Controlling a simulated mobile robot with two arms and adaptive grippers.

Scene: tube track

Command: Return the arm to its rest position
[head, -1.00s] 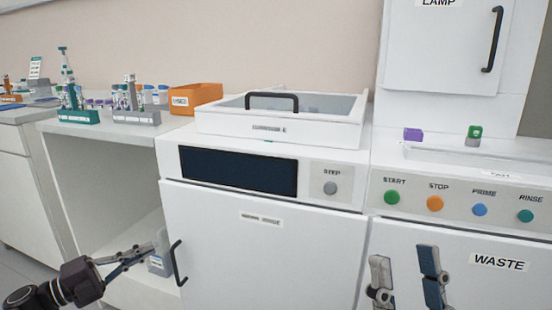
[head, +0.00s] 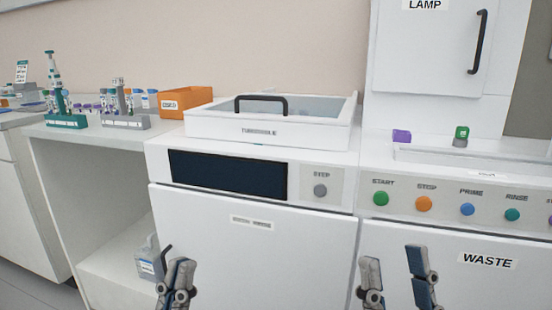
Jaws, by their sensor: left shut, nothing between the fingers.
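My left gripper (head: 176,283) is at the bottom of the head view, left of centre, in front of the white machine's lower door. It points up, its fingers are together, and nothing shows between them. My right gripper (head: 396,272) is at the bottom right, in front of the machine with the waste label. Its two fingers stand apart and the space between them is empty. The rest of both arms is out of view.
The white machine (head: 270,250) has a black door handle (head: 164,260) close to my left gripper. A grey container (head: 147,258) stands on the low shelf at left. Above are a lidded top (head: 270,128), an orange bin (head: 187,99), tube racks (head: 125,121) and coloured buttons (head: 424,204).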

